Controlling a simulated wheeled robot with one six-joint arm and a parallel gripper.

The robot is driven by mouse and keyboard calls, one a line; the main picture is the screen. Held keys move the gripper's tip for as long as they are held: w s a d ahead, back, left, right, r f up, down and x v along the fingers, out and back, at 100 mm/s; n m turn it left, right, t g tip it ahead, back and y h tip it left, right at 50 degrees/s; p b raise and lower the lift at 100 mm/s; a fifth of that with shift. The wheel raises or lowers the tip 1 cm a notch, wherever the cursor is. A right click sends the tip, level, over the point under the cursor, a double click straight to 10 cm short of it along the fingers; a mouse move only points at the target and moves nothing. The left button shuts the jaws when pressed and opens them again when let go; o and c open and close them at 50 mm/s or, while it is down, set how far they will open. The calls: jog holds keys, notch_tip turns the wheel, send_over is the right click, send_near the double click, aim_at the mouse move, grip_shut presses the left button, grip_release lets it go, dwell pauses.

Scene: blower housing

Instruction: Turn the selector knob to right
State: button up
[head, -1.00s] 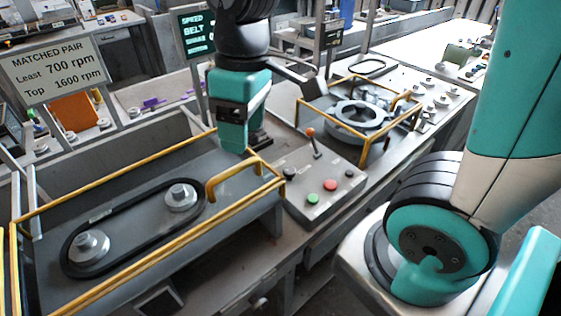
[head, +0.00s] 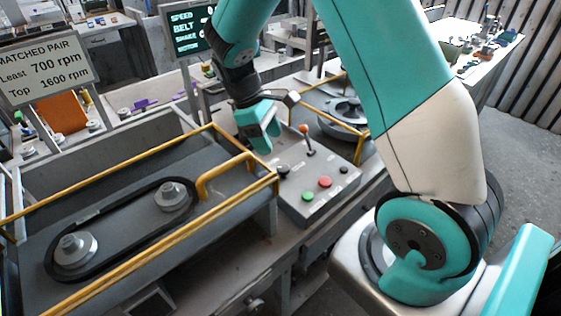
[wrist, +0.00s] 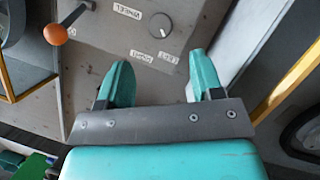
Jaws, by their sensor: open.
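The control box (head: 315,185) stands right of the belt guard. Its dark selector knob (head: 283,170) sits near the box's left end. In the wrist view the knob (wrist: 160,25) is a round grey cap with small labels around it, partly readable; its pointer direction is not clear. My gripper (head: 265,142) hangs above the left rear part of the box, fingers pointing down. In the wrist view my gripper (wrist: 158,66) is open and empty. The knob lies ahead of the fingertips, in line with the gap between them, and apart from both fingers.
A lever with an orange ball (head: 304,129) rises from the box, close right of my gripper. Green (head: 307,196) and red (head: 325,182) buttons lie at its front. A yellow-railed belt guard (head: 236,175) stands left, another yellow-railed unit (head: 345,112) behind.

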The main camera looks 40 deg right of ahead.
aim_at(283, 166)
jog(key=x, duration=0.8)
jog(key=shift+p, duration=0.4)
jog(key=c, duration=0.9)
jog(key=shift+w+m, duration=0.1)
jog(key=shift+m, duration=0.2)
jog(key=m, duration=0.2)
jog(key=m+y, duration=0.1)
jog(key=m, duration=0.1)
jog(key=m+y+p, duration=0.1)
jog(key=shift+w+d+m, duration=0.1)
jog(key=shift+d+m, duration=0.2)
jog(key=shift+m, duration=0.1)
jog(key=m+y, duration=0.2)
jog(key=m, duration=0.3)
jog(key=shift+d+p, duration=0.15)
jog(key=shift+p, duration=0.15)
jog(key=shift+m, duration=0.3)
